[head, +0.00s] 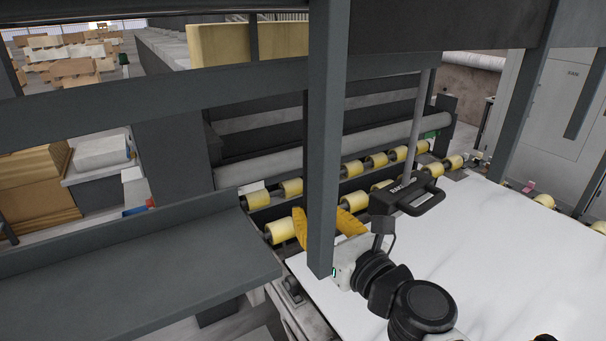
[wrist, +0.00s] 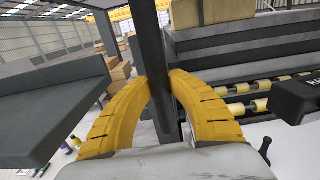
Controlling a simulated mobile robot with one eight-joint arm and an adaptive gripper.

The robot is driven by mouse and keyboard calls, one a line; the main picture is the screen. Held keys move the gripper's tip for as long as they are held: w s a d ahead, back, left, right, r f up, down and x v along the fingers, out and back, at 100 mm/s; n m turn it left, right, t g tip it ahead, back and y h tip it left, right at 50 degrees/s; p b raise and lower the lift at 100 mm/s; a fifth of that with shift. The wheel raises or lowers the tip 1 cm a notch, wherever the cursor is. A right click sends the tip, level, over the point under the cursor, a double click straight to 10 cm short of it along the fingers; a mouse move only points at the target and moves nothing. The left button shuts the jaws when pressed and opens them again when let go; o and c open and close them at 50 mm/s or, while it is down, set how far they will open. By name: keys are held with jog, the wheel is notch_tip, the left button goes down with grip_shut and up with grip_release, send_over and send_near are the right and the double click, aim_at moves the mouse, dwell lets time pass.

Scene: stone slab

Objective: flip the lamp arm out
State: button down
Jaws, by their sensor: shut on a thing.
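A dark grey bar (head: 328,120) hangs upright in the middle of the head view, its lower end free; it seems to be the lamp arm. No lamp head can be made out on it. The same bar (wrist: 151,35) runs down between the fingertips in the wrist view. My gripper (head: 322,218) has yellow curved fingers, one showing on each side of the bar, whose front face hides the space between them. In the wrist view my gripper (wrist: 158,82) is shut on the bar, with both fingertips against it.
A dark grey shelf (head: 130,285) lies to the left. Yellow rollers (head: 290,188) line the machine behind, and a white slab (head: 480,240) lies to the right. A black handled fixture (head: 405,197) on a grey rod stands close to the right of my gripper. Dark beams (head: 200,85) cross above.

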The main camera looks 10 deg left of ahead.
jog(key=shift+s+d+f+m+t+h, duration=0.1)
jog(key=shift+s+d+m+t+h, duration=0.35)
jog(key=shift+s+d, duration=0.55)
jog(key=c, duration=1.2)
grip_release()
jog(key=shift+s, duration=0.1)
jog(key=v, duration=1.2)
jog(key=shift+d, duration=0.15)
jog(key=shift+s, duration=0.1)
